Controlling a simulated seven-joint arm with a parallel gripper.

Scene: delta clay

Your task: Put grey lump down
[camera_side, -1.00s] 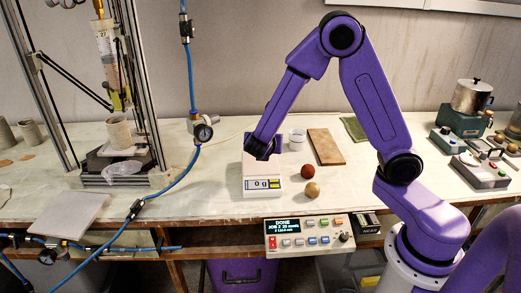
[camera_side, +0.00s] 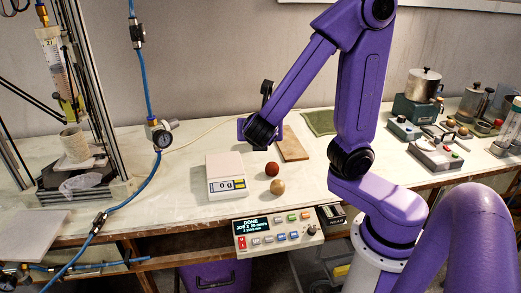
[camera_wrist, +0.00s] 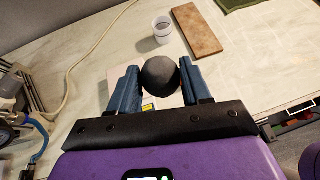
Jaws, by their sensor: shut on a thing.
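The grey lump (camera_wrist: 159,76) is a dark, round ball held between the two blue fingers of my gripper (camera_wrist: 156,88) in the wrist view. My gripper (camera_side: 258,128) in the side view is above and behind the right part of the white scale (camera_side: 220,168). The lump cannot be made out there; the wrist hides it. The scale's display reads 0 g and its pan looks bare. In the wrist view, the scale's display (camera_wrist: 149,104) shows partly behind the lump and fingers.
A red-brown ball (camera_side: 272,169) and a tan ball (camera_side: 277,186) lie right of the scale. A wooden board (camera_side: 292,146), a green cloth (camera_side: 320,122) and a white cup (camera_wrist: 162,30) are farther back.

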